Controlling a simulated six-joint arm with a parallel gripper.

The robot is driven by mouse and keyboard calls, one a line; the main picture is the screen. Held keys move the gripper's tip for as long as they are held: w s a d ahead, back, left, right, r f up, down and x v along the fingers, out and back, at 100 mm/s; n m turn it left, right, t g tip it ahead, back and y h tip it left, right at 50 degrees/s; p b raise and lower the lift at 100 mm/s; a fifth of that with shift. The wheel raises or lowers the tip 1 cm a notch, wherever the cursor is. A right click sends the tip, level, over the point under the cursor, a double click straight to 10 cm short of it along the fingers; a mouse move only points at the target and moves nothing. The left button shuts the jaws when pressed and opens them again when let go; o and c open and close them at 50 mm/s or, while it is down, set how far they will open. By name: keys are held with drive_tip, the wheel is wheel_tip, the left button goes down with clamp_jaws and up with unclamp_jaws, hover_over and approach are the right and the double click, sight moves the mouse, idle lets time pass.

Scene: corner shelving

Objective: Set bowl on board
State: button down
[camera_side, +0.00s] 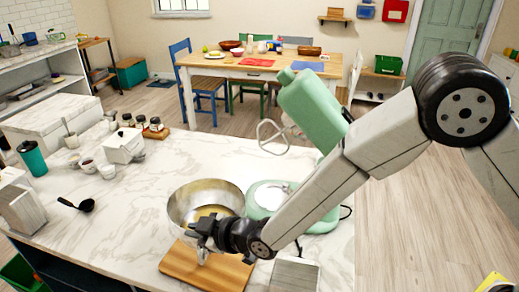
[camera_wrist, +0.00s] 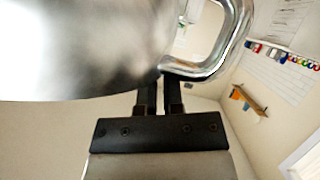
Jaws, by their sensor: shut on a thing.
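A shiny metal bowl (camera_side: 180,212) is upright at the rear of the wooden board (camera_side: 222,274) on the marble counter. It overlaps the board's back edge in the side view; whether it touches the board is hidden. My gripper (camera_side: 200,232) is at the bowl's front, above the board. In the wrist view the bowl (camera_wrist: 75,45) fills the upper left, with its metal handle (camera_wrist: 240,25) at upper right. My gripper's black fingers (camera_wrist: 161,92) meet the bowl at the lower end of this handle and are shut on it. The exact grip is partly hidden.
A mint-green mixer (camera_side: 312,108) with raised head and wire beater stands close right of the bowl. Bare counter (camera_side: 135,195) lies left of the bowl.

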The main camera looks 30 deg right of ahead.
drive_tip(key=shift+f, duration=1.15)
drive_tip(key=shift+f, duration=1.8)
drive_tip(key=c, duration=0.8)
unclamp_jaws()
drive_tip(key=shift+f, duration=0.1)
drive_tip(key=shift+s+d+r, duration=0.25)
drive_tip(key=shift+s+r, duration=0.15)
drive_tip(key=shift+r, duration=0.95)
drive_tip(key=shift+s+d+r, duration=0.25)
drive_tip(key=shift+s+r, duration=0.1)
drive_tip(key=shift+r, duration=1.05)
drive_tip(key=shift+s+d+r, duration=0.25)
drive_tip(key=shift+s+r, duration=0.15)
drive_tip(key=shift+r, duration=0.95)
